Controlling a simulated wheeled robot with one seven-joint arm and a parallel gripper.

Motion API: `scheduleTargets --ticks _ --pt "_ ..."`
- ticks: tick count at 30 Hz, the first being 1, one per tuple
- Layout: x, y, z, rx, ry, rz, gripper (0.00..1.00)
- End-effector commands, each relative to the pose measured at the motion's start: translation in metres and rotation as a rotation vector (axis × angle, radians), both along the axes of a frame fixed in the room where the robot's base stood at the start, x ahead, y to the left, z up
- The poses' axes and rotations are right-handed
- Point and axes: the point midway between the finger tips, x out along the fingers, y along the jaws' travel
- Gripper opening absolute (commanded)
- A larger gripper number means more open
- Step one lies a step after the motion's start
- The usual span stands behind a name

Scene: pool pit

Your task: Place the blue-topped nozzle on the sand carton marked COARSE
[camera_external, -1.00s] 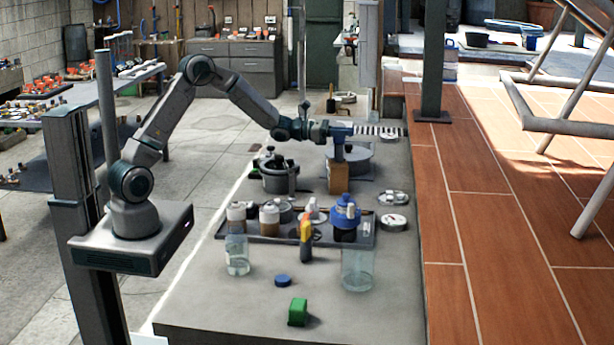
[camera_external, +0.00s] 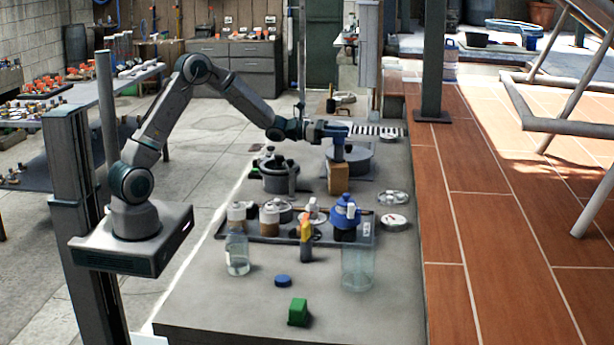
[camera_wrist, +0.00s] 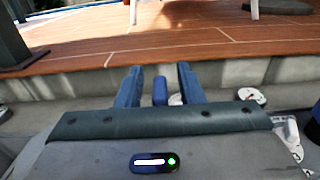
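My gripper (camera_external: 346,130) is level above the back half of the counter, reaching to the right. In the wrist view its two blue fingers (camera_wrist: 160,82) stand apart, with a small blue piece, apparently the nozzle's blue top (camera_wrist: 160,92), between them and a gap on each side. In the external view the narrow dark-blue nozzle (camera_external: 338,152) appears upright on a brown carton (camera_external: 338,180), just below the fingers. The fingers partly cover its top. No marking is readable on the carton, so I cannot tell whether it is COARSE.
Grey pots (camera_external: 281,178) stand left of the carton, and a round grey lid or pan lies behind it. A dark tray (camera_external: 270,238) with bottles and a blue-capped jar (camera_external: 344,215) is in front. Clear jars, a blue disc and a green block (camera_external: 298,312) are nearer the front.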

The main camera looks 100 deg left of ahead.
Motion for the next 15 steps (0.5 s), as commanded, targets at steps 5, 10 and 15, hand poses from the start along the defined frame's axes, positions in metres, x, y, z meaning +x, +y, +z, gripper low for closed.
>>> scheduleTargets --ticks 5,10,15 --pt "-0.042 0.001 -0.003 0.002 0.001 0.005 0.34" --pt "-0.076 0.001 -0.002 0.001 0.000 0.004 0.34" --pt "-0.097 0.001 -0.001 0.001 0.000 0.002 0.34"
